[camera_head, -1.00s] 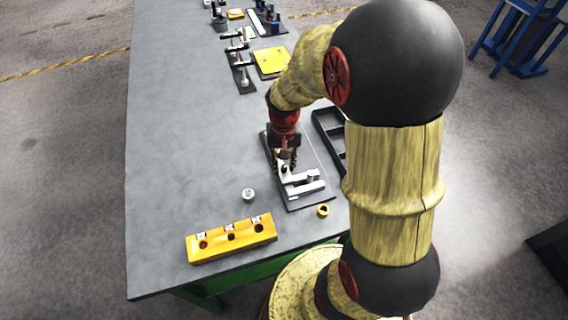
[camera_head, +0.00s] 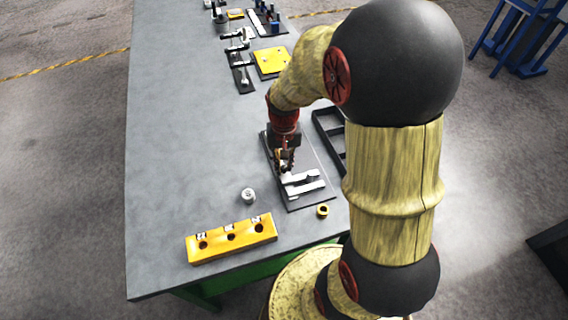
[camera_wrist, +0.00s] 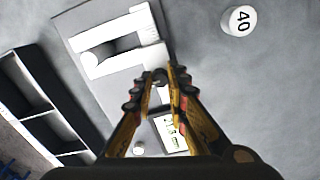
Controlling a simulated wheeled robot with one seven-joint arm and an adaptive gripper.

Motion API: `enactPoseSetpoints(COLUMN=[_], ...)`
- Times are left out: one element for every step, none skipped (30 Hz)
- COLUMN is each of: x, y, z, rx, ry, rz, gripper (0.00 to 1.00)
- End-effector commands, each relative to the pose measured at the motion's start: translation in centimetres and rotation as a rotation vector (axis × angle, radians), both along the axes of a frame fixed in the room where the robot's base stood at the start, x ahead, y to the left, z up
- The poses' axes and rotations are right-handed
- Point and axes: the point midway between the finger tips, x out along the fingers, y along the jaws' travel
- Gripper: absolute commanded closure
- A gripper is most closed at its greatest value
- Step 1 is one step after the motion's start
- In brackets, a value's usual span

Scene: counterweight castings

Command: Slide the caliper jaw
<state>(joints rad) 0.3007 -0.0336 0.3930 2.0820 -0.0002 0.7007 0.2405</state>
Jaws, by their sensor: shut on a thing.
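The caliper (camera_head: 306,187) lies on a dark base plate (camera_head: 300,205) near the right edge of the bench, its pale jaws and bar showing. In the wrist view its white jaws (camera_wrist: 85,40) are at the upper left, with a gap between them. A small display (camera_wrist: 170,134) shows between and below my fingers. My gripper (camera_head: 286,168) is low over the far part of the caliper. In the wrist view my gripper (camera_wrist: 160,82) has its fingertips drawn together around a small dark round piece, apparently the sliding jaw's knob. The fingers hide much of the contact.
A grey weight (camera_head: 248,196) marked 40 stands left of the caliper. A yellow block with holes (camera_head: 232,239) is nearer the front, and a brass ring (camera_head: 323,211) lies at the right. A black divided tray (camera_head: 326,128) is beside the plate. The bench's left side is clear.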

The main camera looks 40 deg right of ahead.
Motion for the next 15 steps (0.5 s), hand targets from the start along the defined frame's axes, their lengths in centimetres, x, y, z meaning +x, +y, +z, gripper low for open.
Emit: enactPoseSetpoints(x=[0.2,0.4,0.7,1.0,1.4,1.9,2.3,2.7,3.1,3.3,3.4,3.4,3.4,3.4,3.4], y=[0.0,-0.1,-0.2,-0.3,-0.4,-0.5,-0.6,-0.8,-0.8,-0.9,-0.9,-0.9,-0.9,-0.9,-0.9], z=[0.1,0.1,0.1,0.1,0.1,0.1,0.2,0.2,0.1,0.1,0.1,0.1,0.1,0.1,0.1], rx=[0.0,0.0,0.0,0.001,0.0,0.001,0.001,0.0,0.0,0.0,0.0,0.0,0.0,0.0,0.0], ry=[-0.001,-0.001,-0.001,-0.001,-0.001,-0.001,-0.001,-0.001,-0.001,-0.001,-0.002,-0.002,-0.002,-0.002,-0.002], rz=[0.0,0.0,0.0,0.0,0.0,0.0,0.0,0.0,0.0,0.0,0.0,0.0,0.0,0.0,0.0], gripper=[1.0,1.0,1.0,1.0,1.0,1.0,1.0,1.0,1.0,1.0,1.0,1.0,1.0,1.0,1.0])
